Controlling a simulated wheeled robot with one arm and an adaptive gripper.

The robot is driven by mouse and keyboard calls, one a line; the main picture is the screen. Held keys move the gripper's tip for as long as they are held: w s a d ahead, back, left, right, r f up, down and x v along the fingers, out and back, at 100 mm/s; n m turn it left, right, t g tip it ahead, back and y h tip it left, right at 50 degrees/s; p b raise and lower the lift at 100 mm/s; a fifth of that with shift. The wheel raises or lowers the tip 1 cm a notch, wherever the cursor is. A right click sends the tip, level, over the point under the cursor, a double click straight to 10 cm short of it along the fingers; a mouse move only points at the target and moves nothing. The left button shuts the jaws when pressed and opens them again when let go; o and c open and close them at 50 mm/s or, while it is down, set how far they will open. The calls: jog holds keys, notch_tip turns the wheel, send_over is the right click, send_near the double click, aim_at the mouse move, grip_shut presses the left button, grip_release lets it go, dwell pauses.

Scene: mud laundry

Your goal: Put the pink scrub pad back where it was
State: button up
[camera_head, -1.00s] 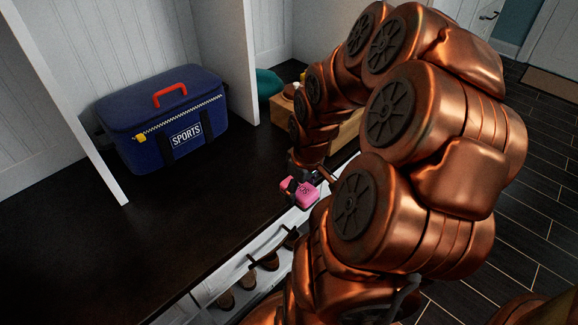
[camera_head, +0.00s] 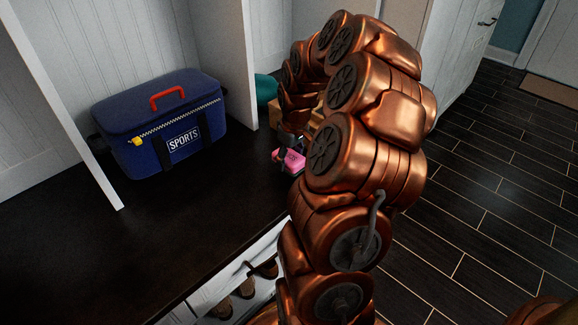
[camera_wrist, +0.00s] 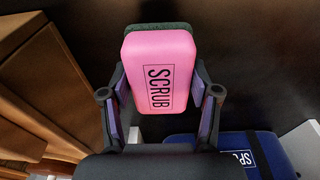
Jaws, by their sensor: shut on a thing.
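The pink scrub pad (camera_head: 291,160) has a dark green scrubbing layer and the word SCRUB on it. It is between the fingers of my gripper (camera_head: 283,153), which is shut on it. In the wrist view the pad (camera_wrist: 160,60) fills the upper middle, with one finger of my gripper (camera_wrist: 160,105) on each side. The pad is over the dark bench top (camera_head: 230,215), near a wooden crate. Whether it touches the bench top I cannot tell. My arm hides part of the bench's right side.
A blue SPORTS bag (camera_head: 165,125) stands on the bench to the left. A wooden crate (camera_head: 276,114) and a teal item (camera_head: 266,88) stand behind the gripper. A white divider (camera_head: 232,60) rises between them. Shoes (camera_head: 245,287) sit in cubbies below. The bench middle is clear.

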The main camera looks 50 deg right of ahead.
jog(key=shift+w+d+f, duration=0.25)
jog(key=shift+w+d, duration=0.05)
jog(key=shift+w, duration=0.15)
jog(key=shift+f+b, duration=0.75)
jog(key=shift+f, duration=0.85)
jog(key=shift+f, duration=0.1)
jog(key=o, duration=1.2)
